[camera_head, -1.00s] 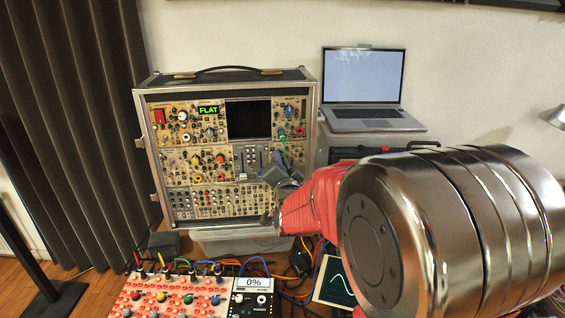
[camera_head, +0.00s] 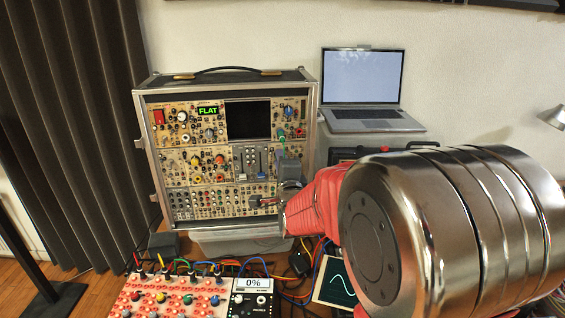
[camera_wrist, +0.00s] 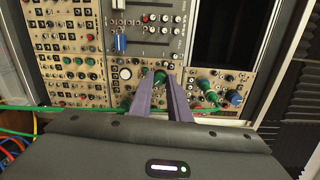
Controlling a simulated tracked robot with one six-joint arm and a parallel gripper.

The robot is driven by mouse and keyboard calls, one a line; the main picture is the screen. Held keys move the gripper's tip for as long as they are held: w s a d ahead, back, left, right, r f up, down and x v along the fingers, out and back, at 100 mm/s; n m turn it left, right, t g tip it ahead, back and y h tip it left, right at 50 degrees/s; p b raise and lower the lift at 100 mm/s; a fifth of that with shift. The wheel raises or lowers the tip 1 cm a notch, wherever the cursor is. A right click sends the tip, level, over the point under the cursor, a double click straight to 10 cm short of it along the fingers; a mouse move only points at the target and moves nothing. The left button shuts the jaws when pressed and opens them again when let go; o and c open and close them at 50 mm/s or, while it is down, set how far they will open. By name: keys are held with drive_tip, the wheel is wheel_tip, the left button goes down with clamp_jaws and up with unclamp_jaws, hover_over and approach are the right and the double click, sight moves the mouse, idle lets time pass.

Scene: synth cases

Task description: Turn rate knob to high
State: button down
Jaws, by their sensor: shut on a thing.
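The modular synth case (camera_head: 147,150) stands upright behind the table, its panel full of small knobs and jacks. My gripper (camera_wrist: 160,80) is shut on a small green knob (camera_wrist: 160,75) in the wrist view, with one grey finger on each side of it. I take this as the rate knob; its label and pointer are too small to read. In the camera_head view my gripper (camera_head: 288,172) is at the right edge of the panel, and its own body hides the knob there.
Beside the held knob are a larger green knob (camera_wrist: 204,84) and a blue knob (camera_wrist: 235,98). A green cable (camera_wrist: 60,108) runs near the fingers. A display reads FLAT (camera_head: 208,111); a front box (camera_head: 254,283) reads 0%. A laptop (camera_head: 365,85) stands to the right.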

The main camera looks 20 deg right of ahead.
drive_tip(key=shift+s+d+m, duration=0.1)
drive_tip(key=shift+d+m, duration=0.15)
drive_tip(key=shift+m, duration=0.05)
drive_tip(key=c, duration=1.7)
unclamp_jaws()
drive_tip(key=shift+a, duration=0.1)
drive_tip(key=shift+o, duration=0.2)
drive_tip(key=shift+a, duration=0.1)
